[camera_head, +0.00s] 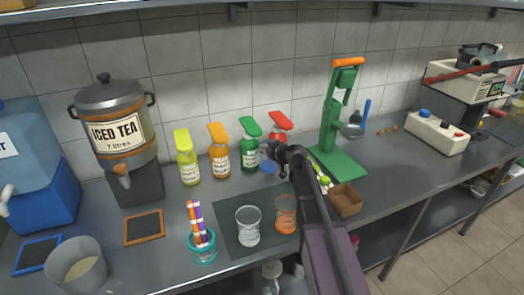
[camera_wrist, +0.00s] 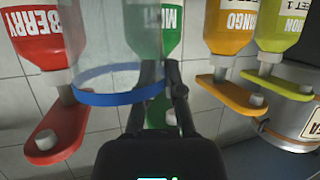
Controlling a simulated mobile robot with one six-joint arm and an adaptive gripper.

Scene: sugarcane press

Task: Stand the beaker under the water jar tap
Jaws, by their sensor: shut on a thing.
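A clear beaker (camera_wrist: 118,75) with a blue band fills the left middle of the wrist view, at my gripper's dark fingers (camera_wrist: 160,82). My gripper (camera_head: 281,156) is shut on it. In the head view only a small blue part of the beaker (camera_head: 267,168) shows, in front of the green bottle. The arm hides the rest. The pale-blue water jar (camera_head: 30,150) stands on a blue stand at the far left, partly cut off. Its white tap (camera_head: 7,193) is at the picture's left edge, far from my gripper.
An iced tea urn (camera_head: 112,118) and several syrup bottles (camera_head: 188,160) stand along the wall. Two glasses (camera_head: 248,226) are on a dark mat, beside a teal cup of tubes (camera_head: 202,250). A bucket (camera_head: 75,268) stands front left. A green press (camera_head: 340,130) is right.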

